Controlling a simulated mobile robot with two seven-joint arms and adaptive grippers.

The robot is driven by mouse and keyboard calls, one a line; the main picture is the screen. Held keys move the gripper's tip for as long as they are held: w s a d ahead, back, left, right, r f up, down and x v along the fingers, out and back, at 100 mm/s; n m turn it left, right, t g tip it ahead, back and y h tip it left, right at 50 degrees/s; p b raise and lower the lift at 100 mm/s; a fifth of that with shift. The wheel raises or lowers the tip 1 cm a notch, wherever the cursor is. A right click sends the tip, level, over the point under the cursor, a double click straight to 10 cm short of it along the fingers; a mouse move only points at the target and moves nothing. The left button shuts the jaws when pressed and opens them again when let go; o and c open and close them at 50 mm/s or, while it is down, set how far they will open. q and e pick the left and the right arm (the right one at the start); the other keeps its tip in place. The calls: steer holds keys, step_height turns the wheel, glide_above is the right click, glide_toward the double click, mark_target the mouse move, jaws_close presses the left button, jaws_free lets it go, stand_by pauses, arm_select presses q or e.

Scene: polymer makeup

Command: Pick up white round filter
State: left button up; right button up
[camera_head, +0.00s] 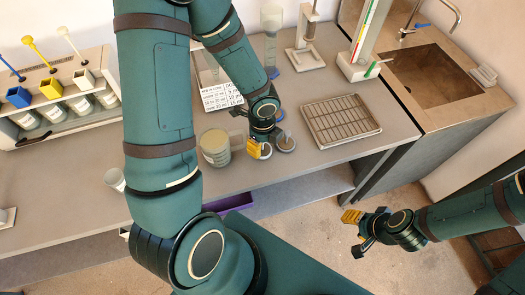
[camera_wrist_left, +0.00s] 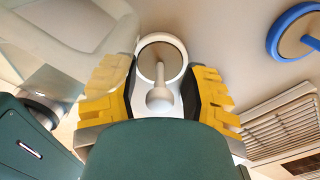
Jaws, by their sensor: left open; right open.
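The white round filter (camera_wrist_left: 161,45) has a white rim, a grey-tan centre and a pale knobbed handle. In the left wrist view its handle lies between the two yellow-padded fingers of my left gripper (camera_wrist_left: 160,92), which is open. In the head view my left gripper (camera_head: 266,143) is low over the counter, and a white rim of the filter (camera_head: 266,152) shows beside its yellow pad. The arm partly hides this spot. I cannot tell whether the fingers touch the handle. My right gripper (camera_head: 362,229) is open and empty, out over the floor in front of the counter.
A glass beaker (camera_head: 215,150) stands close left of my left gripper. A blue-rimmed filter (camera_wrist_left: 279,33) lies to the right in the wrist view. A wire-rack tray (camera_head: 341,120) lies right, before the sink (camera_head: 432,75).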

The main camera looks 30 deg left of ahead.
arm_select(q)
steer(key=shift+c, duration=0.3)
jaws_close()
